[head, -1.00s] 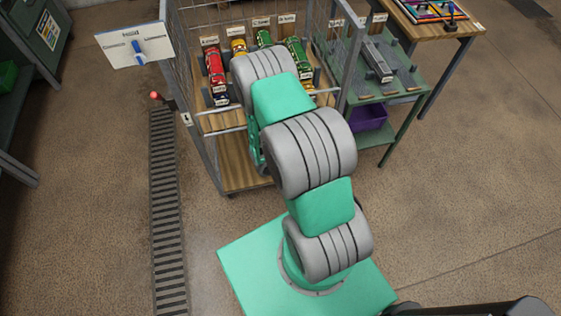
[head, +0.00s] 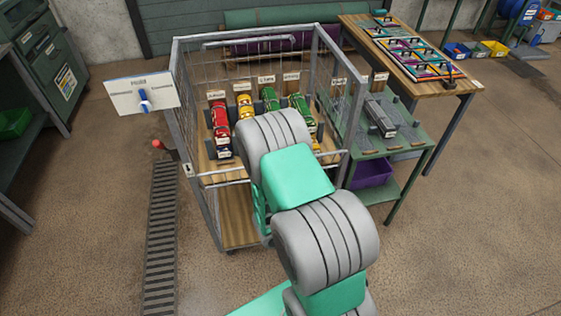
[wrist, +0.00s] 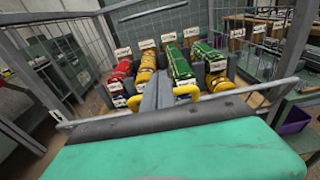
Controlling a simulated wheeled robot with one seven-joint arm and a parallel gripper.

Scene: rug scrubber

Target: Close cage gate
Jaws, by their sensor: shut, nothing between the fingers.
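The wire cage (head: 216,181) stands ahead of me, with a wooden deck and grey posts. A rail runs across the cage's near side (wrist: 247,90). I cannot clearly single out the gate or tell its position. My gripper (wrist: 157,92) is shut and empty, pointing at the cage front near the rail; contact cannot be told. My arm hides it in the head view.
A white board with a blue handle (head: 115,98) and a red knob (head: 158,144) are left of the cage. A green table (head: 400,147) and a wooden table (head: 445,87) stand at right. Floor at right front is clear.

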